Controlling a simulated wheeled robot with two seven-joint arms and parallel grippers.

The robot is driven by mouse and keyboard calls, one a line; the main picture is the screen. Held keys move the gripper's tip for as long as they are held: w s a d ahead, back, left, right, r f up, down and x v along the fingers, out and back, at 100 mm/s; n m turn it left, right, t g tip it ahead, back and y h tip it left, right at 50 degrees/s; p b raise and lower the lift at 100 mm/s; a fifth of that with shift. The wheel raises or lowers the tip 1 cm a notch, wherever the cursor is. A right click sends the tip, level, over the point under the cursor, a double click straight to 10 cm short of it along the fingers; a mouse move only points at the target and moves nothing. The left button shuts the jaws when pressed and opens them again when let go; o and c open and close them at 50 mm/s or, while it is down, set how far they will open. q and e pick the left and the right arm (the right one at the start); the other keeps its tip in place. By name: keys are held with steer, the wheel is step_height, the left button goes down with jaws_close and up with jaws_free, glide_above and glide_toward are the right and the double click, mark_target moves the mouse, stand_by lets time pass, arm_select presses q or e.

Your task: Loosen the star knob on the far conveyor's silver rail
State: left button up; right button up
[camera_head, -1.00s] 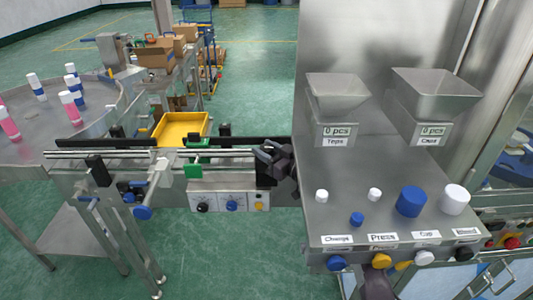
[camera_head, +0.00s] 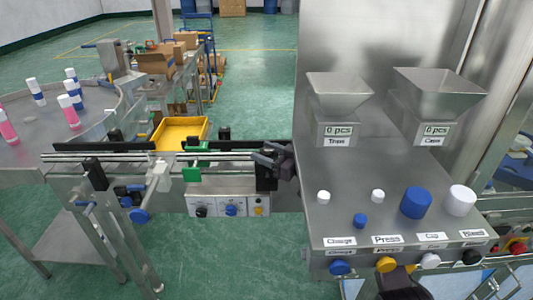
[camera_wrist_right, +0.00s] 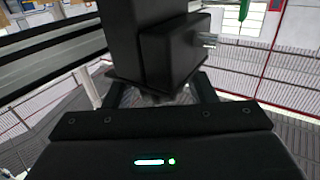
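The silver rail (camera_head: 105,158) of the far conveyor runs across the left half of the head view. A black bracket block (camera_head: 266,178) stands at its right end. My right gripper (camera_head: 268,160) is at this block, beside the steel machine's left edge. In the right wrist view the black block (camera_wrist_right: 170,40) fills the top middle, directly ahead of my right gripper (camera_wrist_right: 150,95). Its two fingers stand apart, but their tips are hidden at the block's base. I cannot make out the star knob or whether the fingers touch it. My left gripper is not in view.
A green clamp (camera_head: 196,158) and a control box with knobs (camera_head: 230,206) are on the conveyor. A yellow tray (camera_head: 181,132) lies behind it. The steel machine table (camera_head: 345,215) with caps and buttons fills the right side. Bottles stand on the round table (camera_head: 45,135) at left.

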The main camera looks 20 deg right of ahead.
mark_target(273, 155)
steer(key=shift+o, duration=0.7)
steer(key=shift+s+d+f, duration=0.15)
steer(key=shift+s+d, duration=0.05)
steer(key=shift+s, duration=0.05)
steer(key=b+v, duration=0.1)
steer(key=v, duration=0.6)
steer(key=shift+b, duration=0.4)
